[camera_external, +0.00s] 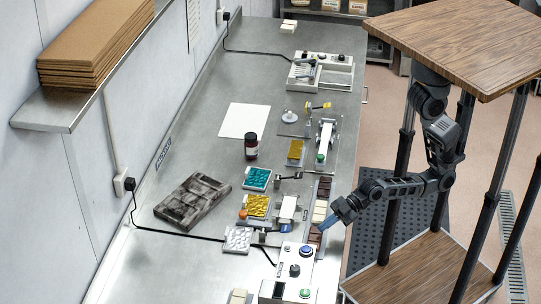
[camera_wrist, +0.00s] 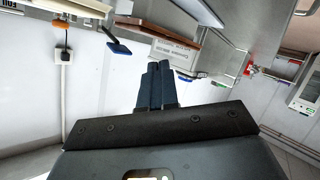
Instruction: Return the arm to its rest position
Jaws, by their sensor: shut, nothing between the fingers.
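My arm reaches out from the wooden-topped stand at the right in the external view. My gripper (camera_external: 332,219) has blue fingers and is low over the bench's right edge, next to a narrow strip of brown and cream bars (camera_external: 320,212). I cannot tell whether the fingertips touch the strip. In the wrist view my gripper (camera_wrist: 155,82) shows its two dark blue fingers pressed together, with nothing between them.
The steel bench (camera_external: 200,160) holds a dark mould block (camera_external: 193,202), teal (camera_external: 257,178), yellow (camera_external: 256,206) and white (camera_external: 238,240) moulds, a brown bottle (camera_external: 251,146) and a control box (camera_external: 295,268). My stand's posts are close to the arm. Floor between bench and stand is narrow.

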